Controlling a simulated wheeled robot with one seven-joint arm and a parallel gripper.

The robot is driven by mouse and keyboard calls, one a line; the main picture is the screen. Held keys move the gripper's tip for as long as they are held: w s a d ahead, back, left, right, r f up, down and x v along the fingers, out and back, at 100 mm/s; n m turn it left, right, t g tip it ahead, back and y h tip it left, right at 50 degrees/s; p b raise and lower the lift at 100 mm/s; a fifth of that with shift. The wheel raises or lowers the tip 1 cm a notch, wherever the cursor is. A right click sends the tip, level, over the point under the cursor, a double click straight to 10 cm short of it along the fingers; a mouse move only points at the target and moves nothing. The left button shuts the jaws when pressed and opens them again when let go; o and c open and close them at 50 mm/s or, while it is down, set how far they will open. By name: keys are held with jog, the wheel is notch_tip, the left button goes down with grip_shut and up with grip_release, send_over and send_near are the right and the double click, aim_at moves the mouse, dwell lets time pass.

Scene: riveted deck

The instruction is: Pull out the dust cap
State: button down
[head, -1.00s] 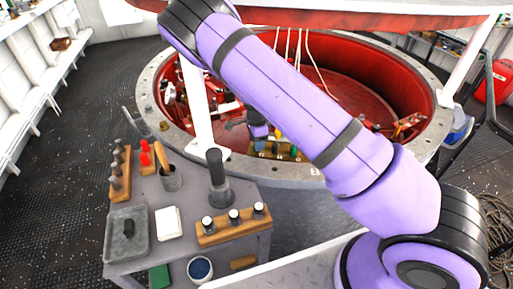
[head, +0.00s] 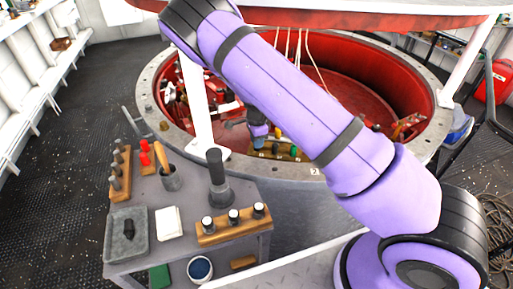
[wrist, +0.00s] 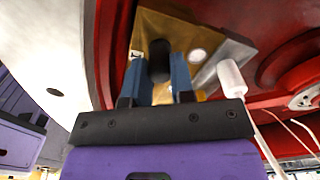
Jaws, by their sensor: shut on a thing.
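A black cylindrical cap (wrist: 159,62), which I take to be the dust cap, stands out from a brass-coloured block (wrist: 150,25) in the wrist view. My gripper (wrist: 160,78) has its two blue fingers closed on the cap's sides. The cap's base still meets the block as far as I can see. In the head view my gripper (head: 258,131) is low inside the red round well, at a wooden-looking strip with numbered tags and coloured plugs (head: 294,151). My forearm hides part of that area, and the cap cannot be made out there.
The well's grey bolted rim (head: 152,108) and a white post (head: 197,100) stand close to my arm. A white cylinder on a cord (wrist: 232,78) hangs beside my gripper. A tool bench (head: 185,205) with a tray (head: 127,238) and a peg block (head: 232,226) is in front.

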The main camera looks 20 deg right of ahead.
jog(key=shift+r, duration=1.8)
jog(key=shift+d, duration=0.1)
dwell(0.7)
